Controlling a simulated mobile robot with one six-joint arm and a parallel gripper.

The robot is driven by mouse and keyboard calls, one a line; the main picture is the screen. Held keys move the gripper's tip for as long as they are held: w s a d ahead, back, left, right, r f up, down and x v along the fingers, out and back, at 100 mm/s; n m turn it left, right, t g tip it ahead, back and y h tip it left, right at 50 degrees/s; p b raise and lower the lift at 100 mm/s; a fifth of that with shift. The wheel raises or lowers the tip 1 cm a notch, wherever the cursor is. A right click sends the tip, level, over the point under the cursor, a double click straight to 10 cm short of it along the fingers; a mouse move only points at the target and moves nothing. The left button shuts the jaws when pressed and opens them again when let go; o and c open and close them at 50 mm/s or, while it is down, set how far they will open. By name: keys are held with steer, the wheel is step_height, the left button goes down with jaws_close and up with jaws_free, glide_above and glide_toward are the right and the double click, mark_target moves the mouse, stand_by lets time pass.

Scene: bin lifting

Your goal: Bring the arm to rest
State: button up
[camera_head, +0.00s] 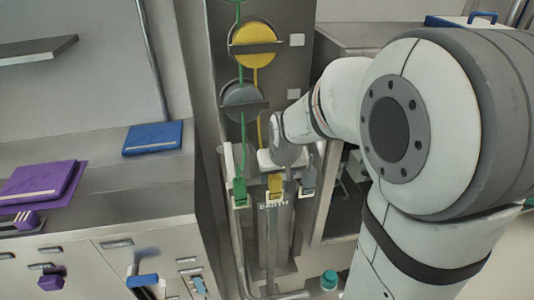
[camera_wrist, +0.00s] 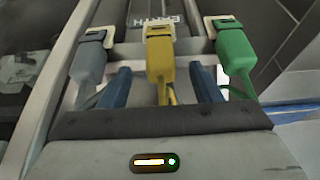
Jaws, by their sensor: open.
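My gripper (camera_wrist: 160,72) is open in the wrist view, with one blue finger on each side of the yellow connector (camera_wrist: 160,52). I cannot tell whether the fingers reach around the connector or stop short of it; no contact shows. In the head view my arm comes in from the right, bent, and its wrist (camera_head: 287,138) is at the metal column, just above the row of connectors. The fingers are hard to make out there.
A green connector (camera_head: 240,190) and a grey connector (camera_head: 309,178) hang beside the yellow one on the column. Yellow (camera_head: 254,38) and grey (camera_head: 240,98) cable reels are above.

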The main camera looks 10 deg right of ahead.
steer(key=s+r+g+p, duration=0.1)
steer(key=s+r, duration=0.2)
steer(key=s, duration=0.6)
steer(key=s+r+p, duration=0.1)
steer(key=s+r, duration=0.3)
steer(key=s, duration=0.5)
steer(key=shift+s+g+p, duration=0.2)
steer(key=shift+g+p, duration=0.2)
steer(key=shift+r, duration=0.1)
